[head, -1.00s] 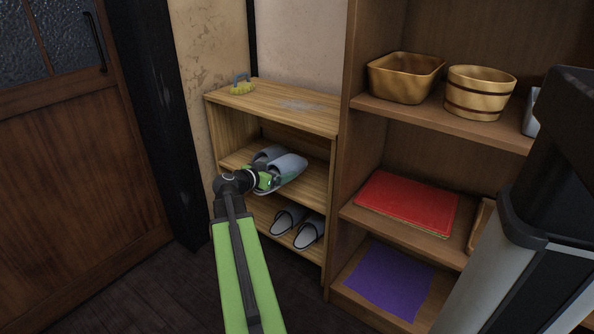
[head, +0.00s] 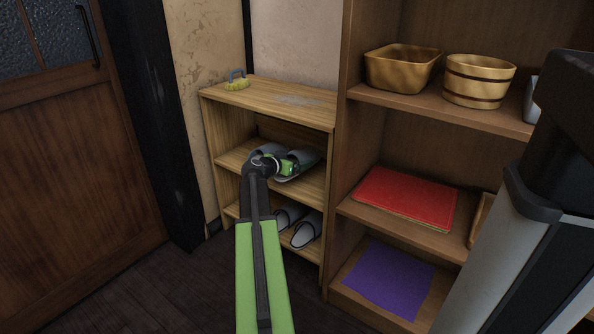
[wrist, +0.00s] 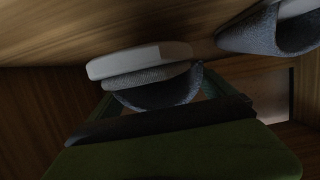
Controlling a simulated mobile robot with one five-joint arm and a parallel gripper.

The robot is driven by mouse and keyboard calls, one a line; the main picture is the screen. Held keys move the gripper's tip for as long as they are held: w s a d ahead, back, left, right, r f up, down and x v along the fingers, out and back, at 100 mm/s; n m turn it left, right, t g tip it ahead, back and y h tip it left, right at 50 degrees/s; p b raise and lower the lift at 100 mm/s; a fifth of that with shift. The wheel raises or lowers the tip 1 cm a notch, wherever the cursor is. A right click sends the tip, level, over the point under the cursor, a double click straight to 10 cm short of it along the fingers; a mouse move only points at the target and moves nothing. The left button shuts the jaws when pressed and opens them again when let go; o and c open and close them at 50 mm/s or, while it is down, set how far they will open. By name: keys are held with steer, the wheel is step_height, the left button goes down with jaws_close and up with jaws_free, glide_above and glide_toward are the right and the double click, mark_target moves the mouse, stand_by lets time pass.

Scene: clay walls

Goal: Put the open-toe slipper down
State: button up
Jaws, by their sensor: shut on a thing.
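The grey open-toe slipper (head: 307,160) is in my gripper (head: 289,164), at the middle shelf of the low wooden rack (head: 232,158). In the wrist view, the slipper's pale sole and grey upper (wrist: 150,80) show at the jaws, which are shut on it. I cannot tell whether its sole touches the shelf. A second grey slipper (head: 270,149) is on the same shelf to the left, partly hidden by my wrist; a slipper apart from the held one also shows at the wrist view's upper right (wrist: 268,32).
A pair of pale slippers (head: 305,233) stands on the bottom shelf. A yellow object with a grey handle (head: 237,82) sits on top of the rack. A taller shelf unit at right holds baskets, a red item (head: 405,197) and a purple cloth (head: 388,278).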

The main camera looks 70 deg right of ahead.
step_height(320, 180, down, 4)
steer(key=b, duration=0.3)
steer(key=shift+r, duration=0.1)
steer(key=shift+d, duration=0.2)
steer(key=shift+r, duration=0.15)
steer(key=o, duration=1.3)
steer(key=shift+c, duration=0.2)
